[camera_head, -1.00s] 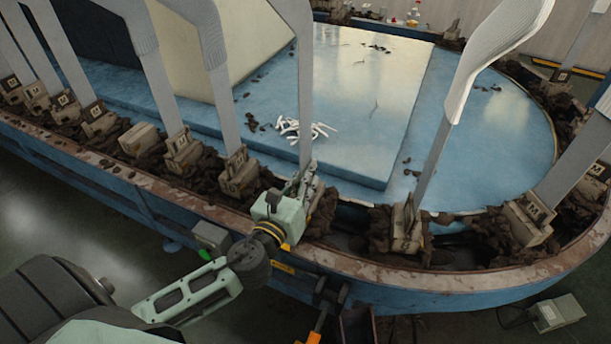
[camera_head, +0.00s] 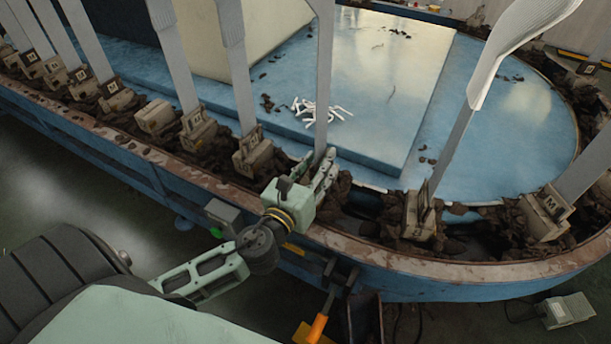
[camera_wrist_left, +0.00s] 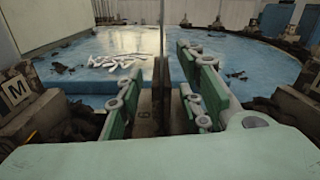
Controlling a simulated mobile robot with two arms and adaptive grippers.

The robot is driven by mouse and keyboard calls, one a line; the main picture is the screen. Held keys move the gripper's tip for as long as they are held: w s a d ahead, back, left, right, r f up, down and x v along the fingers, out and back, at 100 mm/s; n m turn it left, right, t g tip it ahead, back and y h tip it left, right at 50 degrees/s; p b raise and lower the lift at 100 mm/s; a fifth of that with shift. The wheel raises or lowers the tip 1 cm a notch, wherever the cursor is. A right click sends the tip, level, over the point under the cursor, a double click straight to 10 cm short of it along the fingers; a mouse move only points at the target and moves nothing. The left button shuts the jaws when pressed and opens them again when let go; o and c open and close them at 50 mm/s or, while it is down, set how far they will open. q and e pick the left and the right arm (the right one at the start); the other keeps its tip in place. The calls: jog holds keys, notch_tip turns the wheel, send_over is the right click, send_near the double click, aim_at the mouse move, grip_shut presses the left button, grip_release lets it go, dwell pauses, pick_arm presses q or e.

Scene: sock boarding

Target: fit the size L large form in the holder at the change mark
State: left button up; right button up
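A tall flat grey form (camera_head: 324,75) stands upright on the near side of the oval carousel. My left gripper (camera_head: 325,165) is at its lower end. In the left wrist view the form is a dark upright strip (camera_wrist_left: 161,85) between my two fingers (camera_wrist_left: 160,95), with a gap seeming to show on either side, so the fingers look open around it. The holder under the form is mostly hidden by my gripper; a block with a dark mark like a 6 (camera_wrist_left: 144,117) shows low between the fingers. I cannot read a size L letter on this form or see a change mark. My right gripper is not in view.
Other forms stand in blocks along the rim (camera_head: 450,262), one beside a holder marked M (camera_head: 547,212). A form with a white sock (camera_head: 515,50) stands to the right. White pieces (camera_head: 318,110) lie on the blue top. A grey box (camera_head: 565,310) is on the floor.

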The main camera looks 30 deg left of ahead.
pick_arm(q)
jog(key=s, duration=1)
jog(key=shift+s+d, duration=0.3)
jog(key=shift+s, duration=0.1)
